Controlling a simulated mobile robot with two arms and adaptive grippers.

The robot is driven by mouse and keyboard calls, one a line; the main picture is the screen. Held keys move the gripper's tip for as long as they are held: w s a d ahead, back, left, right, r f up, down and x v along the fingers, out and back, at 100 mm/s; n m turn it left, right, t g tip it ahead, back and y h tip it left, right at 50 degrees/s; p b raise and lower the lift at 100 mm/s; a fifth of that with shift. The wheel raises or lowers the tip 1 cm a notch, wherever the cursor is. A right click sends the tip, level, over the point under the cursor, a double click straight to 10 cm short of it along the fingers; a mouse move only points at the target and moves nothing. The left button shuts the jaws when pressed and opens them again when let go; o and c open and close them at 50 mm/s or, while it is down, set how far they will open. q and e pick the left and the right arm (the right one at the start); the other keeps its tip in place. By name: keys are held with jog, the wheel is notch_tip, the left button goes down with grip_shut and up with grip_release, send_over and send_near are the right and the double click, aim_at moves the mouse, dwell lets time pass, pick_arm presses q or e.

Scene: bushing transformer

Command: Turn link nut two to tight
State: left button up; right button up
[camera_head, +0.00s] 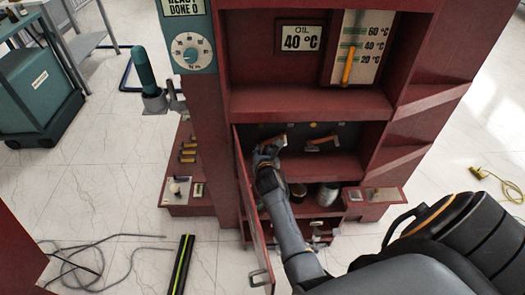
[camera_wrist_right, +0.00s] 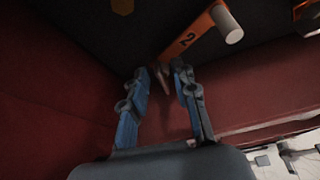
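An orange link handle marked "2" with a pale round knob (camera_wrist_right: 205,32) hangs at the top of the right wrist view. My right gripper (camera_wrist_right: 161,72) is just below it, its two blue-grey fingers apart. A small reddish-brown piece shows between the fingertips; I cannot tell whether they touch it. In the head view my right gripper (camera_head: 268,150) is inside the open compartment by the left one of two handles; the other handle (camera_head: 322,142) is to its right. A yellow hexagonal nut (camera_wrist_right: 122,6) shows on the dark back panel. My left gripper is not in view.
The red cabinet (camera_head: 255,103) has an open door (camera_head: 250,205) close left of my right arm. Jars (camera_head: 327,195) stand on the shelf below. Cables (camera_head: 90,270) lie on the floor at left.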

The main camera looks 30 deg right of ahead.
grip_shut()
